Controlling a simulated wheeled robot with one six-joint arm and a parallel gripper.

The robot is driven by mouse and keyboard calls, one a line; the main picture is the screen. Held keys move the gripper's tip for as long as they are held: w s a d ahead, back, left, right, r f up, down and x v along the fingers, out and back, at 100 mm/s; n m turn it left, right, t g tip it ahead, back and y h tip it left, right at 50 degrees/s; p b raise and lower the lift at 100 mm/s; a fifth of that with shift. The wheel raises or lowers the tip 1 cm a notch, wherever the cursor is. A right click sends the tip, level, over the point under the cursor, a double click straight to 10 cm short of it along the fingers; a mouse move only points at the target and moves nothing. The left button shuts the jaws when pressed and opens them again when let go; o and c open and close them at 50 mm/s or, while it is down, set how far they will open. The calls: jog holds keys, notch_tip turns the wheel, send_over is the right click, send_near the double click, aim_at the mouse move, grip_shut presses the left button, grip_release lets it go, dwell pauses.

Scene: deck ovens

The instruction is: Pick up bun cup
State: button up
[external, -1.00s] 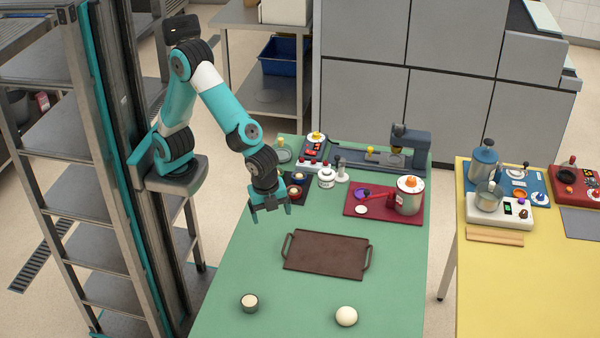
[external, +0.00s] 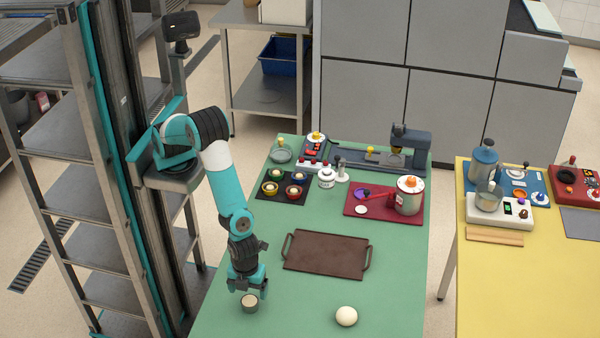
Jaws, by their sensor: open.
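The bun cup (external: 249,305) is a small grey cup with pale dough in it. It stands upright on the green table near the front left. My gripper (external: 248,292) points down right at the cup, over its back rim. The jaws are open. The fingertips are small in the picture, and I cannot tell whether they touch the cup or reach around it.
A brown tray (external: 326,254) with two handles lies behind and right of the cup. A pale dough ball (external: 346,316) sits to the right. A dark mat (external: 282,187) with several coloured cups is farther back. The green table (external: 300,307) is clear between cup and ball.

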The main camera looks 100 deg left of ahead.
aim_at(250, 298)
jog(key=shift+w+a+f+p, duration=0.1)
jog(key=shift+f+p, duration=0.95)
jog(key=shift+f, duration=1.6)
jog(key=c, duration=1)
